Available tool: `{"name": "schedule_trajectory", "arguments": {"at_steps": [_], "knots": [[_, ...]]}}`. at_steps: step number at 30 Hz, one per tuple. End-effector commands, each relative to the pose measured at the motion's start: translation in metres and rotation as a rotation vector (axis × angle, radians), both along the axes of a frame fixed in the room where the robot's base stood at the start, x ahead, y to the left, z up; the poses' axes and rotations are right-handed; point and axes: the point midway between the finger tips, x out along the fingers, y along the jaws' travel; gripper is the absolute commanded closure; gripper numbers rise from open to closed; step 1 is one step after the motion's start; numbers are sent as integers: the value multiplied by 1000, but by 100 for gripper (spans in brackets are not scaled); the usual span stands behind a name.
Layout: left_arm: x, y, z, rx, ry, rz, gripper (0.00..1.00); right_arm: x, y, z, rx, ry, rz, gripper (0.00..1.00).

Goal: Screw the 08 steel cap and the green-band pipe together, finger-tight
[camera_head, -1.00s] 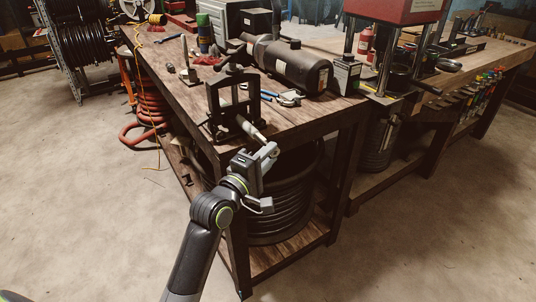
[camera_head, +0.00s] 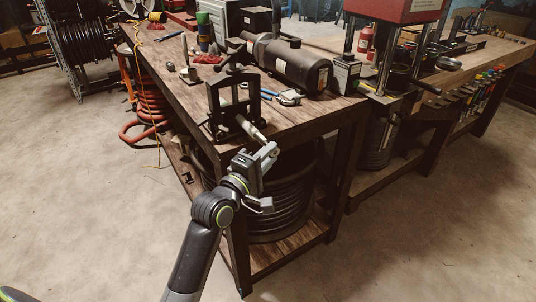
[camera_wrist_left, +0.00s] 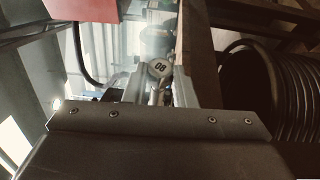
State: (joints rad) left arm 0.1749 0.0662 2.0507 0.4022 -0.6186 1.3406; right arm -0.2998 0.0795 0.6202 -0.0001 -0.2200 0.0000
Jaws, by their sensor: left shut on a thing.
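The pipe (camera_head: 251,129) is a pale rod that slants out of a dark upright clamp frame (camera_head: 214,107) at the bench's near corner. I cannot make out its green band. My left gripper (camera_head: 267,152) is at the pipe's near end, just off the bench edge. In the left wrist view, the steel cap (camera_wrist_left: 159,68), a round face marked 08, sits between the fingers, and the gripper is shut on it. The cap is in line with the pipe, but the joint between them is too small to judge. My right gripper is not in view.
The wooden bench (camera_head: 300,128) holds a dark motor-like cylinder (camera_head: 295,68) behind the clamp. A red-topped press (camera_head: 405,10) stands to the right. A coil of black hose (camera_head: 285,205) lies on the shelf below my gripper. The floor in front is clear.

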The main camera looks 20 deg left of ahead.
Motion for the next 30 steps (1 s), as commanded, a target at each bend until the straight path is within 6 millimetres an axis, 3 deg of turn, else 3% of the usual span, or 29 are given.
{"name": "schedule_trajectory", "arguments": {"at_steps": [26, 27, 30], "knots": [[9, 11, 1, 0, -1, 0, 98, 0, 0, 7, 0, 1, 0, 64], [9, 11, 0, 0, -1, 0, 75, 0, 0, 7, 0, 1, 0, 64], [9, 11, 0, -1, -1, 0, 62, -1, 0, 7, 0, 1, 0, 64]]}}
